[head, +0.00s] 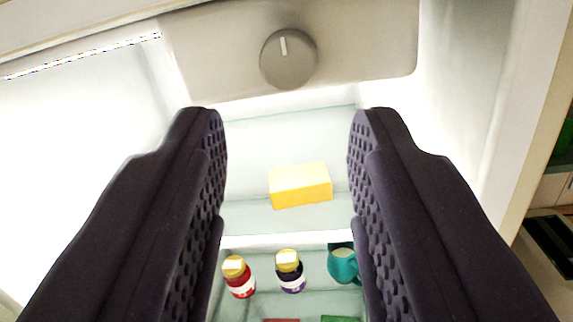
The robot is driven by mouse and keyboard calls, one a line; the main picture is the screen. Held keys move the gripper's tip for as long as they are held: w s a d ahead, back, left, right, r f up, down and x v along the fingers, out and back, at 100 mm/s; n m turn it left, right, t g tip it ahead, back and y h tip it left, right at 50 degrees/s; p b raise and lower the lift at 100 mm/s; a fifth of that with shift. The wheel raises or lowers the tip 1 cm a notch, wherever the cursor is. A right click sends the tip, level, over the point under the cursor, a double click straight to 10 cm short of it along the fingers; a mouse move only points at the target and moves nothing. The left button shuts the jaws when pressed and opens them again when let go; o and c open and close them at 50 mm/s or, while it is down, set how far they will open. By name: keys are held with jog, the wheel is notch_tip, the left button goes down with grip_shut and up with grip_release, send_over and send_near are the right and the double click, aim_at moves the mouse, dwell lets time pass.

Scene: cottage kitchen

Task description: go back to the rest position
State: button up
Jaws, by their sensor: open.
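My gripper (288,135) is open and empty, its two dark textured fingers wide apart in the head view. It is at the front of a lit fridge interior (270,145). A yellow block-shaped item (300,186) lies on an upper shelf and shows between the fingers, apart from both of them.
A grey dial (288,59) sits on the panel above. On a lower shelf are a red jar (239,277), a dark purple jar (290,271) and a teal mug (342,264), partly hidden by the right finger. The fridge's side wall edge (530,120) stands at the right.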

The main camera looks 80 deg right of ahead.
jog(key=shift+s+a+f, duration=0.1)
jog(key=shift+a, duration=0.5)
jog(key=w+a+n+t+y+b, duration=0.4)
jog(key=w+a+t+y+b, duration=0.1)
jog(key=w+t+b, duration=0.65)
jog(key=w+a+r+n+t+y+b, duration=0.1)
jog(key=w+a+n+t+y+b, duration=0.1)
jog(key=a+n+t+y+b, duration=0.5)
jog(key=s+a+f+n+g+y+b, duration=0.2)
jog(key=s+a+f+n+y+b, duration=0.1)
jog(key=s+b, duration=0.3)
jog(key=s+a+f+n+g+y+b, duration=0.3)
jog(key=s+b, duration=0.4)
jog(key=b, duration=0.3)
jog(key=shift+a+f+n+g+y+b, duration=0.3)
jog(key=shift+a+f+n+g+y, duration=0.1)
jog(key=shift+a+n, duration=0.45)
